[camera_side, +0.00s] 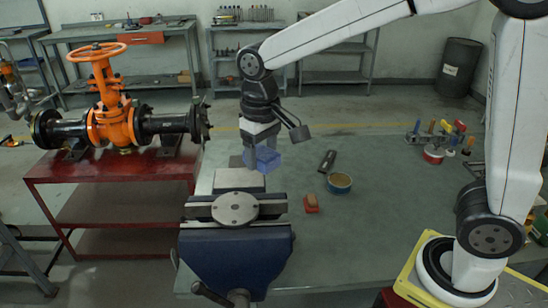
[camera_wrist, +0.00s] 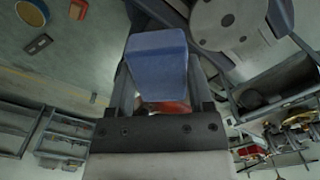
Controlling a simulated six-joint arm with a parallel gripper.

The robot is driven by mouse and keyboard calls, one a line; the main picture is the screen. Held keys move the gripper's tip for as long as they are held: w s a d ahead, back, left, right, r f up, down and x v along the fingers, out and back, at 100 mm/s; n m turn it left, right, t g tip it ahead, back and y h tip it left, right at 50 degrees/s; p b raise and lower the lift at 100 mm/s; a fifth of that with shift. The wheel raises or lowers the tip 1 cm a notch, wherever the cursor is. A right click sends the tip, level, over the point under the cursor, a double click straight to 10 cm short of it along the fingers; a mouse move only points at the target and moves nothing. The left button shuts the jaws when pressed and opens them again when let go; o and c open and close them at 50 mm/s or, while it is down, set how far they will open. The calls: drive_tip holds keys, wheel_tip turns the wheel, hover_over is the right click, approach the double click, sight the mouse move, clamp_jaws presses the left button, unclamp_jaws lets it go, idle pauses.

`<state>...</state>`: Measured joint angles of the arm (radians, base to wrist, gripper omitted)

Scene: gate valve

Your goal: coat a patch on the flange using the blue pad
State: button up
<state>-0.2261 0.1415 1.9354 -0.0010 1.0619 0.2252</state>
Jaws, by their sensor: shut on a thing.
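The blue pad (camera_side: 263,157) is held between the fingers of my gripper (camera_side: 257,160), which is shut on it. In the wrist view the pad (camera_wrist: 157,58) fills the space between the two fingers. The flange (camera_side: 235,208) is a round grey metal disc with a central hole, lying flat at the vise. It also shows in the wrist view (camera_wrist: 215,22), beside the pad. The pad is above and behind the flange, clear of it. A round tin (camera_side: 340,183) with tan contents stands to the right of the flange.
The blue vise (camera_side: 237,250) stands at the bench's front edge. A red block with a brown top (camera_side: 311,204) and a dark flat tool (camera_side: 327,161) lie on the bench (camera_side: 375,220). An orange gate valve (camera_side: 108,125) sits on a red table at left.

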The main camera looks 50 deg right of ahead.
wheel_tip(320, 180, up, 3)
hover_over(255, 211)
drive_tip(key=w+d, duration=0.1)
drive_tip(key=d, duration=0.1)
wheel_tip(255, 211, down, 7)
drive_tip(key=shift+d, duration=0.15)
drive_tip(key=shift+w+a+f, duration=0.4)
drive_tip(key=shift+f, duration=0.2)
drive_tip(key=shift+w+a, duration=2.85)
drive_tip(key=shift+a, duration=0.1)
drive_tip(key=shift+s+a, duration=0.15)
drive_tip(key=shift+s, duration=0.45)
drive_tip(key=shift+s+d, duration=2.95)
drive_tip(key=shift+d, duration=0.05)
drive_tip(key=shift+s+a, duration=0.2)
drive_tip(key=shift+a, duration=0.45)
drive_tip(key=shift+w+a, duration=2.95)
wheel_tip(255, 211, up, 8)
